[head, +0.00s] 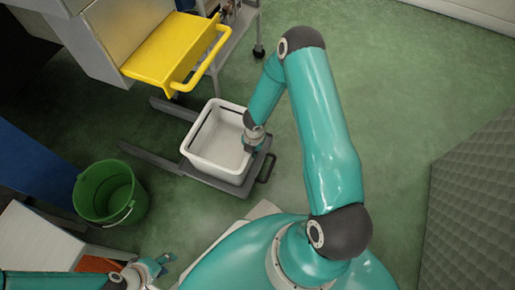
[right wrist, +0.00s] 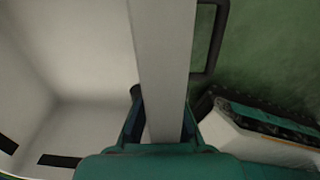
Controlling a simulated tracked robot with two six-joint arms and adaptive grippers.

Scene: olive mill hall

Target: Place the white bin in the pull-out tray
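The white bin (head: 207,161) is upright and looks empty inside. In the head view it is over the grey pull-out tray (head: 222,184), within its frame; I cannot tell whether its bottom rests fully on it. My right gripper (head: 251,146) is at the bin's right rim. In the right wrist view the bin's rim (right wrist: 163,60) runs between the fingers of the right gripper (right wrist: 163,115), one finger on each side and close against it. My left gripper (head: 167,264) is at the bottom left, away from the bin, with its fingers apart and empty.
A green bucket (head: 108,192) stands on the floor left of the tray. A yellow hopper with a handle (head: 172,50) juts out above the tray's far end. A wheeled metal cart (head: 238,30) stands behind. A grey quilted block (head: 472,205) is at the right. Green floor between is clear.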

